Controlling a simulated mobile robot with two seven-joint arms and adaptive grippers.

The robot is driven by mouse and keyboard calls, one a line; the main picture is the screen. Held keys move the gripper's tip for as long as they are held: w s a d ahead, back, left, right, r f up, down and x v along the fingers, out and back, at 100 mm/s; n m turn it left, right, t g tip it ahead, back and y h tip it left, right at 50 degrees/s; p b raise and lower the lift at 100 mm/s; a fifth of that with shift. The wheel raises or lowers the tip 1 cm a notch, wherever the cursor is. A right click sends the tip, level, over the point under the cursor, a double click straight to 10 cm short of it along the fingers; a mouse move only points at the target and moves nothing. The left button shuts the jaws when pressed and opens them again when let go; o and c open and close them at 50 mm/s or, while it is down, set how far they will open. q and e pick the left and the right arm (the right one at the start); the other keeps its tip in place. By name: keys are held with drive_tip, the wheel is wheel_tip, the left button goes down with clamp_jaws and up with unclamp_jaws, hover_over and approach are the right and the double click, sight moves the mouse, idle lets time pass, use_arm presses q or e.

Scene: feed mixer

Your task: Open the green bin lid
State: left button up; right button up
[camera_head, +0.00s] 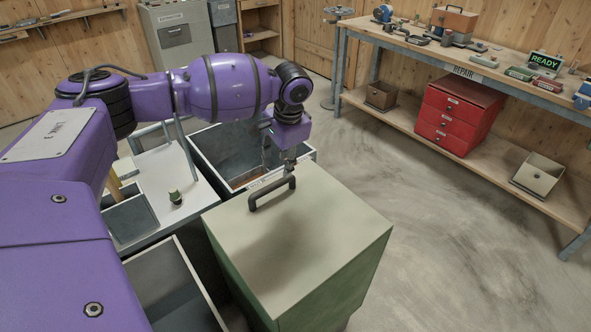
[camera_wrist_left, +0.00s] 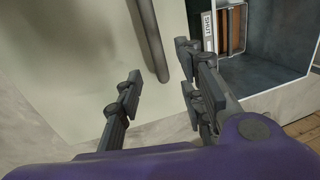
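The green bin (camera_head: 335,290) stands at the centre front with its pale green-grey lid (camera_head: 300,235) lying flat on top, closed. A dark bar handle (camera_head: 272,192) is fixed near the lid's far left edge. My left gripper (camera_head: 289,166) is just above and beside the handle's far end. In the left wrist view the gripper (camera_wrist_left: 158,68) has its two fingers apart, with the handle (camera_wrist_left: 150,38) showing beyond and between them. No contact with the handle is clear. My right gripper is not in view.
An open grey bin (camera_head: 225,150) stands behind the lid, and another open bin (camera_head: 165,280) is at its left. A white table (camera_head: 170,170) holds a small green-topped object (camera_head: 175,197). A workbench (camera_head: 470,65) with a red drawer unit (camera_head: 455,115) runs along the right; the floor between is clear.

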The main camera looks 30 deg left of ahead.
sight(276, 183)
use_arm(q)
drive_tip(key=f, duration=0.2)
drive_tip(key=a+f, duration=0.1)
drive_tip(key=f, duration=0.1)
drive_tip(key=s+f, duration=0.1)
drive_tip(key=f, duration=0.1)
drive_tip(key=shift+a, duration=0.2)
drive_tip(key=shift+a+f, duration=0.1)
drive_tip(key=shift+f, duration=0.3)
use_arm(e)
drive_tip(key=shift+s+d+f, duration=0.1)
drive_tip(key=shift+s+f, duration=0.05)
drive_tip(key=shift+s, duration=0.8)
use_arm(q)
drive_tip(key=shift+f, duration=0.1)
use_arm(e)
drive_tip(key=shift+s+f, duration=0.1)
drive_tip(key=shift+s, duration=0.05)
use_arm(q)
drive_tip(key=c, duration=0.8)
clamp_jaws()
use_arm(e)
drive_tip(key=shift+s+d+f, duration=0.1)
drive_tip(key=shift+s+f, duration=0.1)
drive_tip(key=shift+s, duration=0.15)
